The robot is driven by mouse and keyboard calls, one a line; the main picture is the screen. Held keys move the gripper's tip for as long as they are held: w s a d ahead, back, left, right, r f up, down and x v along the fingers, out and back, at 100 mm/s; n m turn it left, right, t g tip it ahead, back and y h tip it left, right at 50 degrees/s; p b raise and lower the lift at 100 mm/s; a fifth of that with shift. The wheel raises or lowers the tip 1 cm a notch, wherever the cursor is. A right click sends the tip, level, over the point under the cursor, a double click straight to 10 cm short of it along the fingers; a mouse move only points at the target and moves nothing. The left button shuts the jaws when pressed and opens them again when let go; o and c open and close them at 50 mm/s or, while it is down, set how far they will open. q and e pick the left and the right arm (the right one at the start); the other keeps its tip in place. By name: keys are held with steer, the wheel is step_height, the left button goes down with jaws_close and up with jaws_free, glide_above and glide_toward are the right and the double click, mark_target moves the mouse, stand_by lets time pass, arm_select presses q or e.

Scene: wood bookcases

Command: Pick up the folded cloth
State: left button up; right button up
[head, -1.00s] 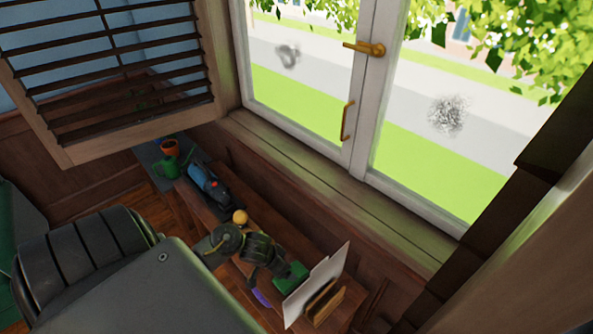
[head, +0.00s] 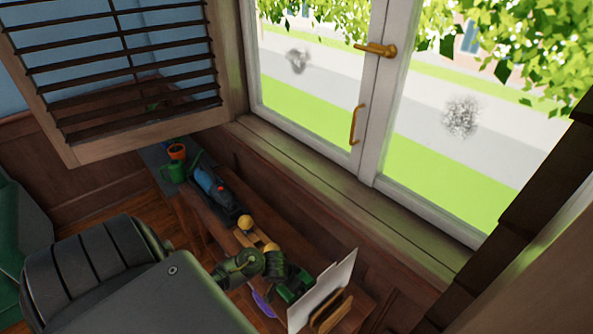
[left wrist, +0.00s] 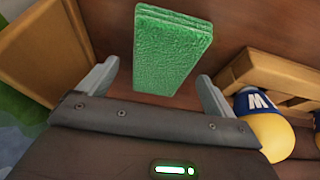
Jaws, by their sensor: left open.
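The folded cloth (left wrist: 173,48) is green and textured, with layered edges. In the left wrist view it is ahead of my left gripper (left wrist: 156,92), between the lines of the two spread fingers, with nothing clamped. In the head view my left gripper (head: 291,284) is over the cloth (head: 303,274) and partly hides it. I cannot tell how high the fingers are above the shelf. My right gripper is in neither view.
A white panel (head: 328,285) and a wooden holder (head: 333,313) stand right of the cloth. A purple item (head: 263,303) lies nearby. A yellow ball (head: 245,222), a blue item (head: 215,188) and a green watering can (head: 173,172) are farther along, below the window.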

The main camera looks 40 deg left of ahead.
arm_select(q)
steer(key=shift+w+f, duration=0.1)
steer(key=shift+f, duration=0.15)
steer(key=c, duration=1.1)
step_height(320, 180, up, 10)
steer(key=p, duration=0.3)
steer(key=o, duration=0.3)
steer(key=shift+c, duration=0.8)
